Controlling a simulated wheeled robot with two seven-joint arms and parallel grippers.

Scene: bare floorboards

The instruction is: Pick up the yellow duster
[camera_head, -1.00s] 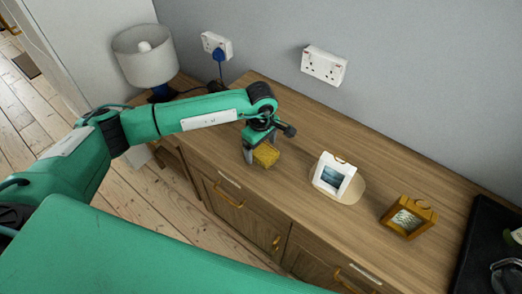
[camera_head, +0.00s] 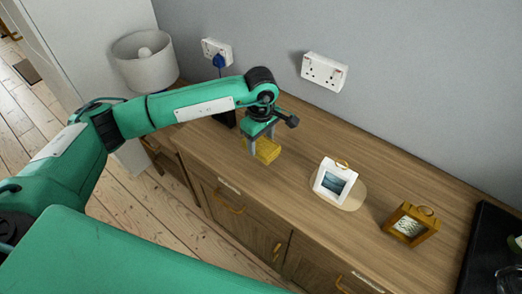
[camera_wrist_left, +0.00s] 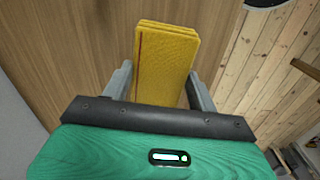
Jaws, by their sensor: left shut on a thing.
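The yellow duster (camera_head: 267,151) is a folded, block-like yellow cloth at the left part of the wooden cabinet top. My left gripper (camera_head: 262,145) points down over the cabinet, shut on the duster. In the left wrist view the duster (camera_wrist_left: 166,58) stands between the two grey fingers (camera_wrist_left: 160,88), its far end reaching past them. I cannot tell whether its underside touches the wood. My right gripper is not in view.
On the wooden cabinet top (camera_head: 300,150) stand a white photo frame (camera_head: 326,181) and a brown frame (camera_head: 398,230). A black tray (camera_head: 487,245) lies at the right. A lamp (camera_head: 145,63) stands behind my left arm. Wall sockets (camera_head: 324,71) sit behind.

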